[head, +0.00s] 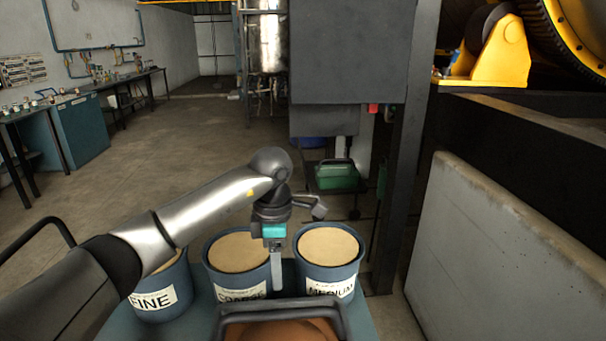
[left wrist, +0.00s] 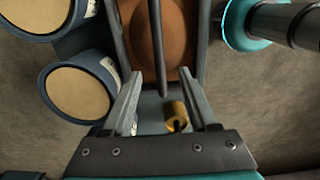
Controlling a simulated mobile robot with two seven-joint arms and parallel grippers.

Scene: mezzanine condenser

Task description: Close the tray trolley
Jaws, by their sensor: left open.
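A blue-teal trolley (head: 205,317) stands in front of me, carrying blue buckets of pale material labelled FINE (head: 157,296), COARSE (head: 238,252) and MEDIUM (head: 328,246). A dark bar handle (head: 281,308) crosses above an orange-brown rounded thing (head: 285,330) at the near edge; this brown thing also shows in the left wrist view (left wrist: 155,42). My left gripper (head: 277,285) points down near the COARSE bucket, beyond the handle. In the left wrist view its jaws (left wrist: 162,73) are open, with a brass cylinder (left wrist: 177,115) visible between them. I cannot tell whether they touch anything.
A concrete block wall (head: 510,255) stands close on the right. A dark post (head: 399,150) and a grey cabinet (head: 350,55) stand beyond the trolley, with a green box (head: 336,176) on a low cart. Open floor (head: 180,140) lies to the back left, by a workbench (head: 78,135).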

